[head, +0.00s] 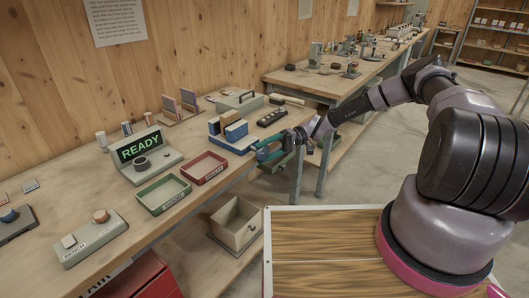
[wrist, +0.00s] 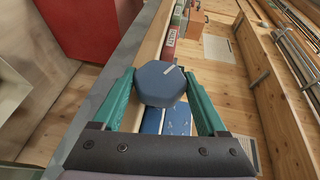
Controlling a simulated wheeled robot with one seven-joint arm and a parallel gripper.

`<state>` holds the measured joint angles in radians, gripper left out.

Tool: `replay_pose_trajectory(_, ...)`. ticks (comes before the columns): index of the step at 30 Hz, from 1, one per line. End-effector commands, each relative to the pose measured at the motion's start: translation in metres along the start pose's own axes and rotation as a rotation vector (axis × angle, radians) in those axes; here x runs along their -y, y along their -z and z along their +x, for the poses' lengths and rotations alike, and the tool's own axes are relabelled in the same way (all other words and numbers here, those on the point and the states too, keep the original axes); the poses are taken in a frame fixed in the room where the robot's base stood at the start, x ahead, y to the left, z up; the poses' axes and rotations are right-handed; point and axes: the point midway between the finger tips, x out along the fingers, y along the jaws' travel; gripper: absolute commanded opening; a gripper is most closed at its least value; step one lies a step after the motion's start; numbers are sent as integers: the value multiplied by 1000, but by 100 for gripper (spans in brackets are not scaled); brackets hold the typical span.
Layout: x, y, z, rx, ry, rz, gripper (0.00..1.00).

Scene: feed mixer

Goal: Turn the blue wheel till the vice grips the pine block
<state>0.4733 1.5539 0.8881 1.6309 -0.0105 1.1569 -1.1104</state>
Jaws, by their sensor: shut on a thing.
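The blue wheel (wrist: 160,84) is a faceted knob with a white line on its face, in the middle of the wrist view. The green fingers of my gripper (wrist: 160,82) are on either side of it and hold it. In the head view my gripper (head: 266,153) is at the front side of the vice, over the bench edge, and mostly covers the wheel. The blue vice (head: 238,131) stands on the bench with the pine block (head: 229,118) at its jaws. I cannot tell whether the jaws touch the block on both sides.
A red tray (head: 204,169) and a green tray (head: 164,194) lie left of the vice. A sign reading READY (head: 141,147) stands behind them. A black rack (head: 271,117) is to the right. An open box (head: 237,222) stands below the bench edge.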

Motion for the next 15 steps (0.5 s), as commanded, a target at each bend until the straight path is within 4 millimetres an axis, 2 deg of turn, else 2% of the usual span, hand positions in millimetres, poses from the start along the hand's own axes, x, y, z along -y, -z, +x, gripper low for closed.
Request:
replay_pose_trajectory(7,-1,0,1,1,-2,0,20)
replay_pose_trajectory(8,-1,0,1,1,-2,0,87)
replay_pose_trajectory(9,-1,0,1,1,-1,0,100)
replay_pose_trajectory(15,0,0,0,1,-1,0,100)
